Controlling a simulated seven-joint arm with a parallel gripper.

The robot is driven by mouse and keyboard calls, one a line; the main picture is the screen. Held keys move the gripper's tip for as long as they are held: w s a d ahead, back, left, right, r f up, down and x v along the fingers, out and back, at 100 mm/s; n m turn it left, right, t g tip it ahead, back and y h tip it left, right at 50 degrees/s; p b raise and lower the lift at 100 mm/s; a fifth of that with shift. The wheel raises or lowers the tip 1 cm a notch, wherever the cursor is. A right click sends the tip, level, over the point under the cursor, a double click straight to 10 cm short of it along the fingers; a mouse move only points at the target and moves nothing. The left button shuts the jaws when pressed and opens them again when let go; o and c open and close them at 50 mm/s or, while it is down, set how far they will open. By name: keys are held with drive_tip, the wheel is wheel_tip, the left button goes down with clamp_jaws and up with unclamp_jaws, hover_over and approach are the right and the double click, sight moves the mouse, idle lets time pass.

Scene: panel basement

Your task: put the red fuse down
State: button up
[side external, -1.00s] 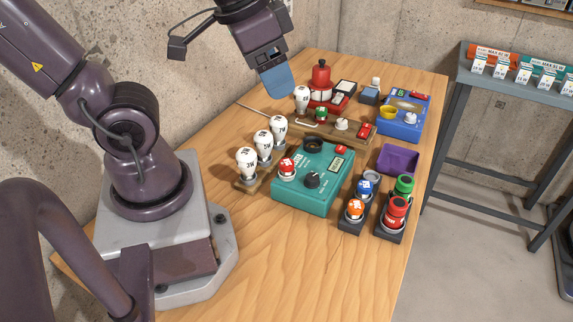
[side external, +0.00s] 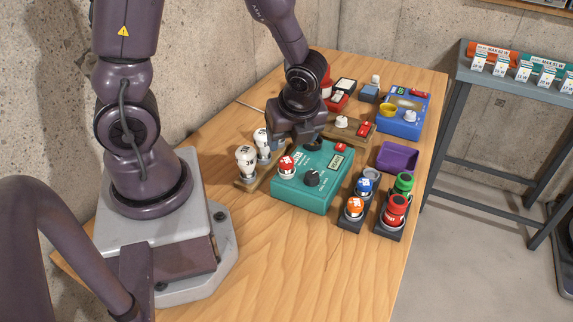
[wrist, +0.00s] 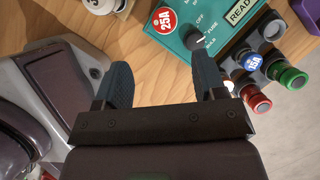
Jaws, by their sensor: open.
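A red-topped fuse marked 25A (wrist: 164,20) sits upright at the near left of the teal tester (wrist: 188,12). It also shows in the side view, the red fuse (side external: 287,164) in a pale round seat on the teal tester (side external: 300,192). A second red piece (side external: 396,208) stands in a dark holder at the right. My gripper (wrist: 163,80) is open, with bare wood between its fingers and nothing held. The 25A fuse lies beyond the fingertips, apart from them.
Dark holders with blue (side external: 365,186), orange (side external: 354,207) and green (side external: 404,183) pieces stand right. A purple tray (side external: 398,157) is behind them. The front of the table is clear.

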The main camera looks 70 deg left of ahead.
sight(287, 161)
drive_tip(key=x, duration=1)
drive_tip(key=shift+w+a, duration=0.15)
drive_tip(key=shift+w, duration=0.1)
drive_tip(key=c, duration=1)
drive_tip(key=shift+r, duration=0.1)
drive_tip(key=shift+c, duration=0.3)
